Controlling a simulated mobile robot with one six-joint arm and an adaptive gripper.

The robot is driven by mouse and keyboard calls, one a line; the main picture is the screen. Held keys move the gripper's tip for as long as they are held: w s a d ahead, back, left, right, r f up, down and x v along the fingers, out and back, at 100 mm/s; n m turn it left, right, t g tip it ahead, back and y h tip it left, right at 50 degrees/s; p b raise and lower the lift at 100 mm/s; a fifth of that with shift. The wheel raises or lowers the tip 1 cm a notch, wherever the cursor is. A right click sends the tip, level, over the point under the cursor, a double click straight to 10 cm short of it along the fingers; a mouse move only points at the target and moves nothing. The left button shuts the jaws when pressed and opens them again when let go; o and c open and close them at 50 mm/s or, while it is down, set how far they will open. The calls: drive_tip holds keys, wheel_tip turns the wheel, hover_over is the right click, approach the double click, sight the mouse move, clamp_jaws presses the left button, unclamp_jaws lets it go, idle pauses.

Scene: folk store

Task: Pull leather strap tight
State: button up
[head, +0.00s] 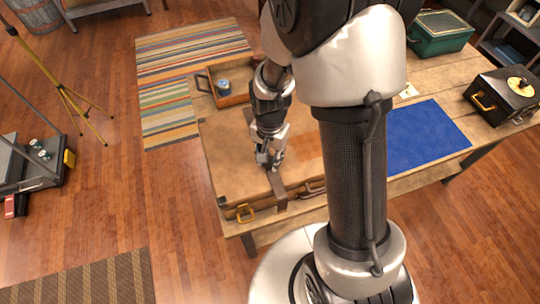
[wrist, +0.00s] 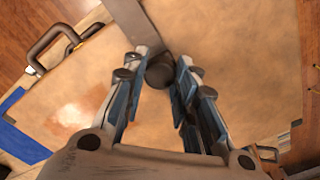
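A tan leather suitcase (head: 235,150) lies flat on the wooden table. A brown leather strap (head: 279,187) crosses its lid and hangs over the front edge near a handle. In the wrist view the strap (wrist: 136,22) comes in from the top and leads to a dark round piece (wrist: 160,73). My gripper (head: 269,165) is low over the lid at the strap. In the wrist view its fingers (wrist: 164,62) are apart, with the round piece between their tips. I cannot tell whether they touch it. The strap's far part is hidden behind my gripper.
A blue mat (head: 425,137) lies right of the suitcase. A green box (head: 440,33) and a dark record-player case (head: 500,97) stand at the table's right. A striped rug (head: 165,85) covers the floor at left.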

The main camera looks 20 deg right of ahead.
clamp_jaws()
drive_tip(key=shift+w, duration=0.1)
drive_tip(key=w, duration=0.4)
drive_tip(key=shift+s, duration=0.1)
drive_tip(key=o, duration=0.6)
unclamp_jaws()
drive_tip(key=shift+c, duration=0.2)
drive_tip(key=shift+o, duration=0.2)
